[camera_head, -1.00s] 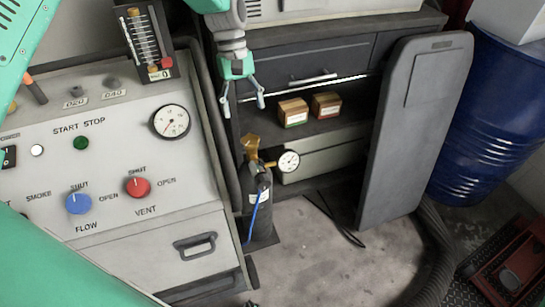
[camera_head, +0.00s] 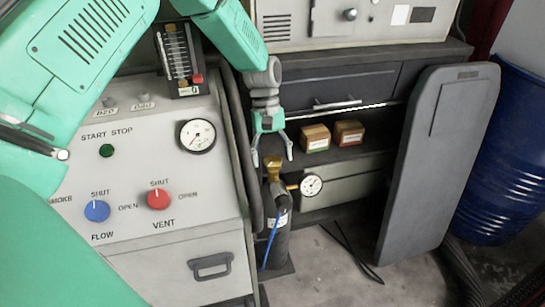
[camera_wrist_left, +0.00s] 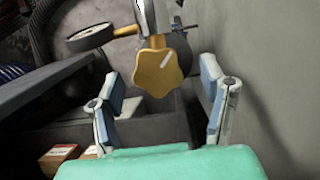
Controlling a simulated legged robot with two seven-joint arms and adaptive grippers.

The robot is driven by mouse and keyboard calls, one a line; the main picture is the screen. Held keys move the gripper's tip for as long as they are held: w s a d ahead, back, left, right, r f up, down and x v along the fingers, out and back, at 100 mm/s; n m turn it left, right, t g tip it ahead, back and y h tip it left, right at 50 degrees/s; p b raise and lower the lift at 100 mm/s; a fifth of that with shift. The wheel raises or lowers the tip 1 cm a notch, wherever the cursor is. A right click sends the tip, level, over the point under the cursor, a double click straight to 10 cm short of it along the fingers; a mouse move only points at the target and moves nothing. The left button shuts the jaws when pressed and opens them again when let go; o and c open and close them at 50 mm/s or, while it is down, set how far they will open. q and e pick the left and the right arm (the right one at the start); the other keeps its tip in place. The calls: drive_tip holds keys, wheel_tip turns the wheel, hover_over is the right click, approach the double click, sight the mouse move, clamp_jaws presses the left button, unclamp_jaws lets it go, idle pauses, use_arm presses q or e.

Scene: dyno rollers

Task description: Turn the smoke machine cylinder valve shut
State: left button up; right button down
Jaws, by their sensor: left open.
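The dark gas cylinder (camera_head: 277,240) stands upright beside the control cabinet, with a blue strip down its front. Its brass valve knob (camera_head: 273,165) is on top; in the left wrist view the yellow lobed knob (camera_wrist_left: 158,72) with a white mark faces the camera. A round gauge (camera_head: 311,185) sticks out to its right. My left gripper (camera_head: 272,160) points down just above the knob, fingers open. In the left wrist view the blue-padded fingers (camera_wrist_left: 162,90) spread on either side of the knob, with a gap on both sides. My right gripper is not seen.
The control panel (camera_head: 120,230) with blue and red knobs is close on the left. Two small boxes (camera_head: 316,138) sit on the shelf behind. A dark upright panel (camera_head: 435,170) and blue barrel (camera_head: 505,150) stand to the right.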

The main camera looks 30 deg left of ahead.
use_arm(q)
drive_tip(key=shift+d+r, duration=0.1)
drive_tip(key=shift+d, duration=0.05)
drive_tip(key=shift+c, duration=1.2)
drive_tip(key=c, duration=0.9)
